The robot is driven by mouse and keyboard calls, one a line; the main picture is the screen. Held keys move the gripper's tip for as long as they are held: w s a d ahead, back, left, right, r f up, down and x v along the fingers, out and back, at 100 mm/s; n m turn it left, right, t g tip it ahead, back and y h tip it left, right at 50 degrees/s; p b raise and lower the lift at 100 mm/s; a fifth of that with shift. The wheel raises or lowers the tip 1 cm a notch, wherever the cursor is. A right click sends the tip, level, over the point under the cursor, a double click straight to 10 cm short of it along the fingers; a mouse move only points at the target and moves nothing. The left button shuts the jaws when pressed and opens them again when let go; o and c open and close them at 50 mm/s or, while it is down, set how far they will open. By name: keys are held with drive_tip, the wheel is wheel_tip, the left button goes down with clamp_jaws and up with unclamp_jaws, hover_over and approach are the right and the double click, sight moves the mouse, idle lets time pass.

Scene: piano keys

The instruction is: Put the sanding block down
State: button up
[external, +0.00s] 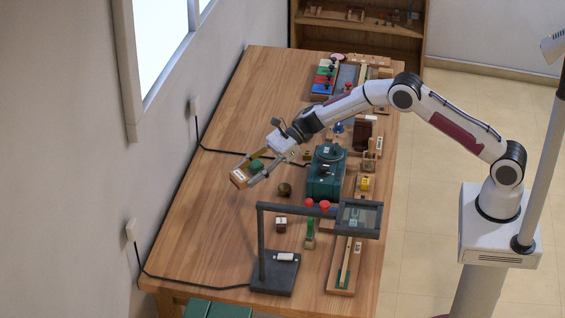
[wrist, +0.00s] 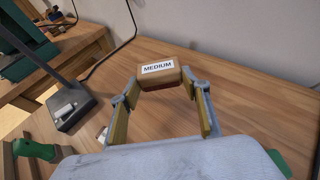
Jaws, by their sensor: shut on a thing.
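The sanding block (external: 239,178) is a small tan wooden block with a white label, which reads "MEDIUM" in the wrist view (wrist: 158,74). Its lower side looks reddish brown. My gripper (external: 246,171) is shut on it, with the block between the fingertips and the label facing the wrist camera. The block is over the left part of the wooden table (external: 215,230), near the wall side. I cannot tell how far it is from the table top.
A dark lamp-like stand (external: 275,274) stands near the table's front. A green machine (external: 325,180) and several small tools line the right side. A small dark round object (external: 284,189) lies right of the block. A cable (external: 190,287) runs along the left.

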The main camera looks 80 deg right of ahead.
hover_over(252, 203)
drive_tip(key=shift+w+f, duration=0.1)
drive_tip(key=shift+f, duration=2.5)
drive_tip(key=shift+a+f, duration=0.1)
drive_tip(key=shift+f, duration=1.8)
drive_tip(key=shift+f, duration=0.25)
drive_tip(key=shift+f, duration=0.25)
